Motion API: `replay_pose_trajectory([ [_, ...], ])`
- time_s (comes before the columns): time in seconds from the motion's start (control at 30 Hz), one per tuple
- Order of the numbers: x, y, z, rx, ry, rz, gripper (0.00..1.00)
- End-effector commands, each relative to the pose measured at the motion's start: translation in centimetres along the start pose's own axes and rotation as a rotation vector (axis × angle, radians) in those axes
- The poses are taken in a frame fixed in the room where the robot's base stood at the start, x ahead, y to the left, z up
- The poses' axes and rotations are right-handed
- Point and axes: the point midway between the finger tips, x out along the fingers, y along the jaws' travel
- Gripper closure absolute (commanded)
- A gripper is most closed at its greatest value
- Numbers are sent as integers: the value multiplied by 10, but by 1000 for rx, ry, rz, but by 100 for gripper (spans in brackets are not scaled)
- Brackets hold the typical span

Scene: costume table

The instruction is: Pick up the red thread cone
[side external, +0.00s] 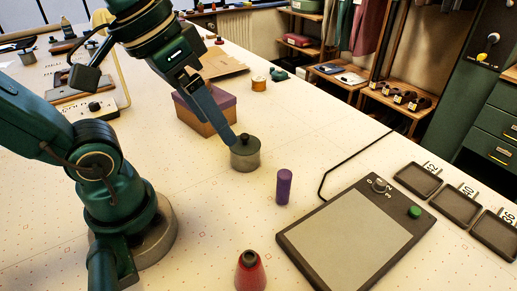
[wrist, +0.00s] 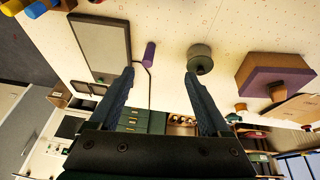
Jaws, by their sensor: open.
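The red thread cone (side external: 250,273) stands upright near the bottom edge of the side view, with a dark top. I cannot make it out in the wrist view. My gripper (side external: 236,137) is well behind the cone, pointing down and right, with its fingertips in front of or beside a grey-green lidded pot in the picture. In the wrist view my gripper (wrist: 159,74) has its two fingers wide apart, with nothing between them.
The grey-green pot (side external: 245,158) and purple cylinder (side external: 284,187) stand between my gripper and the cone. A flat grey-topped device (side external: 345,246) lies right of the cone. A purple-lidded box (side external: 205,118) is behind. Blue and yellow ends (wrist: 36,9) show at the wrist view's top left.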

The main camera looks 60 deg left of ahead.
Motion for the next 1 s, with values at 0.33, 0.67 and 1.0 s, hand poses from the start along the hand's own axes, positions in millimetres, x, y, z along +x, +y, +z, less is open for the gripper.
replay_pose_trajectory([
  [0.33, 15, 51, 30, -339, -546, 170, 19],
  [0.67, 2, 102, 30, -696, -1147, 262, 19],
  [1.0, 25, 118, 29, -869, -1462, 274, 19],
])
